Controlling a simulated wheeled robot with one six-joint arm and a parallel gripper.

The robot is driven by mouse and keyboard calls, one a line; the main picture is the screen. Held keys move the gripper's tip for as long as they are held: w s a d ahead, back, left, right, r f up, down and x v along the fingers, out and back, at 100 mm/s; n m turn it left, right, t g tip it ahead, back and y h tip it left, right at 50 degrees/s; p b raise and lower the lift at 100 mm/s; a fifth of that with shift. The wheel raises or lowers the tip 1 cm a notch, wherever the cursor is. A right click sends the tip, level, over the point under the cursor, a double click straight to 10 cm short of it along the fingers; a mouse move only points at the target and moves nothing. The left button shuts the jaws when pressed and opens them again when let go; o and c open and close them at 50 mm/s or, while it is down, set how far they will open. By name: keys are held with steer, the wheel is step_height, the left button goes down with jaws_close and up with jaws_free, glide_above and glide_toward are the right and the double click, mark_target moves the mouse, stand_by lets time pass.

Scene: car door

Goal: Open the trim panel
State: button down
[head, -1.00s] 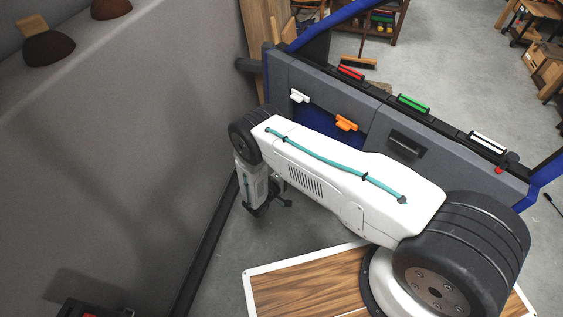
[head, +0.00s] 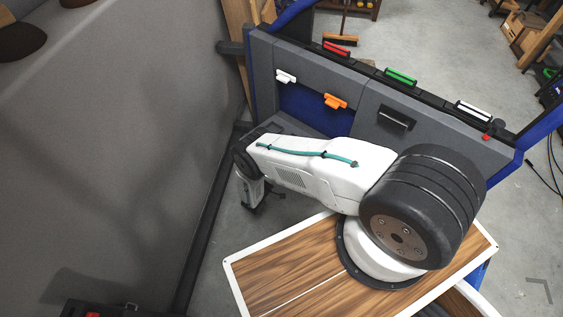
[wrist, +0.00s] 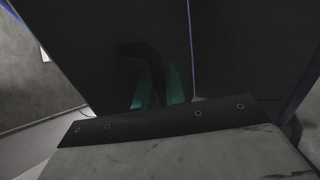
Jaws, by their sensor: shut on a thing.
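The car door (head: 440,130) is grey with a blue frame. Its left part shows a blue recess (head: 305,106), and a grey trim piece, probably the trim panel (head: 283,125), juts out below it, partly hidden by my arm. My gripper (head: 256,206) is low at the left, beyond the arm's elbow, and its fingers are hard to make out there. In the wrist view its teal fingers (wrist: 158,88) are closed on a dark curved handle (wrist: 150,62) in front of a dark surface. The light is too poor to tell how far the panel stands out.
White (head: 286,76) and orange (head: 335,101) clips sit by the recess. A black pull (head: 396,117) is on the door's right part. Red, green and white clips line the top edge. A grey wall (head: 110,150) stands close on the left. Grey floor lies between.

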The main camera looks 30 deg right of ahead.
steer(key=shift+w+a+r, duration=0.1)
steer(key=shift+w+a, duration=0.05)
steer(key=shift+w, duration=0.05)
steer(key=c, duration=1.8)
jaws_free()
steer(key=shift+r, duration=0.25)
steer(key=r, duration=0.1)
steer(key=s+r, duration=0.1)
steer(key=r, duration=0.1)
steer(key=s, duration=0.5)
steer(key=s+r, duration=0.1)
steer(key=s, duration=0.4)
steer(key=s+a, duration=0.1)
steer(key=s, duration=0.4)
steer(key=shift+a+r, duration=0.1)
steer(key=shift+r, duration=0.1)
